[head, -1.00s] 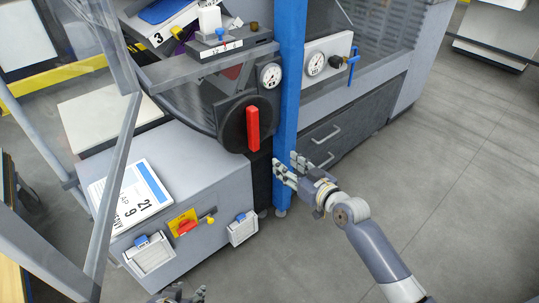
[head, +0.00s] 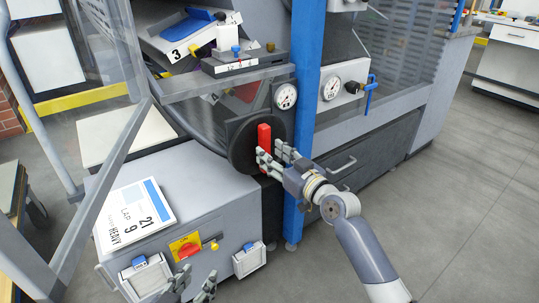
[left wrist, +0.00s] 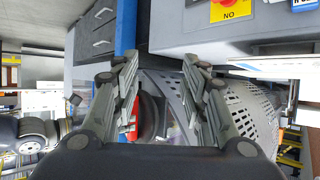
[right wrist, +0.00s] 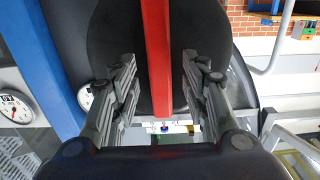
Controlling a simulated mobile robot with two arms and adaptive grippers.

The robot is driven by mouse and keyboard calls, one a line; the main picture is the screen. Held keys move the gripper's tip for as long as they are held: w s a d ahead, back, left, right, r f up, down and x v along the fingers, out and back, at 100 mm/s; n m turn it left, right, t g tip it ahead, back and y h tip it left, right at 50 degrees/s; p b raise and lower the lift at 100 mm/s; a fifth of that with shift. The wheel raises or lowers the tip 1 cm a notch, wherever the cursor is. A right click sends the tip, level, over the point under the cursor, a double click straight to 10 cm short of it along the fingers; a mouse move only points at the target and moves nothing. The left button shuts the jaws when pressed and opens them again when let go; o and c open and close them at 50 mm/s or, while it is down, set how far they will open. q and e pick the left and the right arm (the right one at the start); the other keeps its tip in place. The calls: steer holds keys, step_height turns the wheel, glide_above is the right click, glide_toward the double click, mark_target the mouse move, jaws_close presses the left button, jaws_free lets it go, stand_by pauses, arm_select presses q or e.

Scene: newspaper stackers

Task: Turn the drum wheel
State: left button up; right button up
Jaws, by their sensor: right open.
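The drum wheel (head: 240,148) is a black disc with a red bar handle (head: 264,136) standing upright on its face. In the right wrist view the red handle (right wrist: 157,45) runs between the spread fingers, with the black disc (right wrist: 112,38) behind. My right gripper (head: 275,158) is open at the lower part of the handle, fingers on either side; I cannot tell whether they touch it. My left gripper (head: 192,284) is low at the bottom of the head view, below the wheel and away from it. The left wrist view shows its fingers (left wrist: 157,68) apart and empty.
A blue post (head: 306,100) stands just right of the wheel, close to my right gripper. A grey cabinet with a calendar card (head: 133,214) and a red-yellow switch (head: 186,247) is at lower left. Gauges (head: 286,96) sit above. The floor at right is clear.

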arm_select(q)
steer(key=shift+w+d+r+t, duration=0.15)
steer(key=shift+w+r+t, duration=0.15)
steer(key=shift+r, duration=0.25)
steer(key=shift+w+d+r+t, duration=0.2)
steer(key=shift+w+r, duration=0.1)
steer(key=shift+r, duration=0.2)
arm_select(e)
steer(key=shift+x, duration=0.95)
steer(key=shift+c, duration=0.6)
jaws_close()
arm_select(q)
steer(key=shift+f, duration=0.1)
